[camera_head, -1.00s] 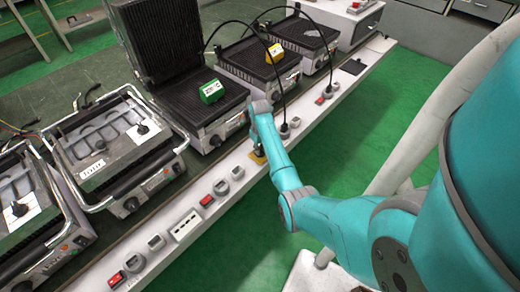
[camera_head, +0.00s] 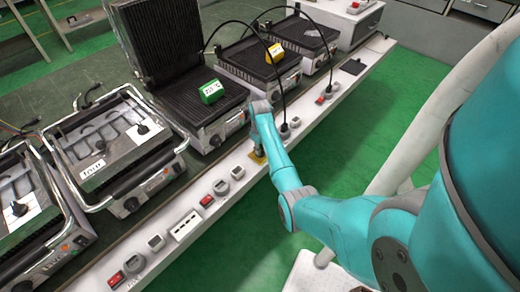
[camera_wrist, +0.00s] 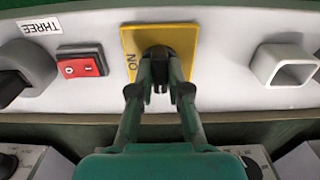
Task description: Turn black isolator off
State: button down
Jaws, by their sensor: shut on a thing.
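The black isolator knob (camera_wrist: 158,54) sits on a square yellow plate (camera_wrist: 187,38) on the white panel. The lettering "ON" reads sideways on the plate, left of the knob. My gripper (camera_wrist: 160,78) is shut on the knob, one finger on each side, and the fingers hide its lower part. In the head view the yellow plate (camera_head: 258,157) shows partly under my gripper (camera_head: 260,148) on the white rail; the knob is mostly hidden there.
A red rocker switch (camera_wrist: 81,66) and a label "THREE" (camera_wrist: 40,27) are left of the plate. A grey socket (camera_wrist: 284,65) is to its right. Grills, including an open one (camera_head: 185,100), line the bench behind the rail. Black cables (camera_head: 283,95) hang near my arm. Green floor in front is clear.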

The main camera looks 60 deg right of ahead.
jog(key=c, duration=1.1)
grip_release()
notch_tip(320, 180, up, 12)
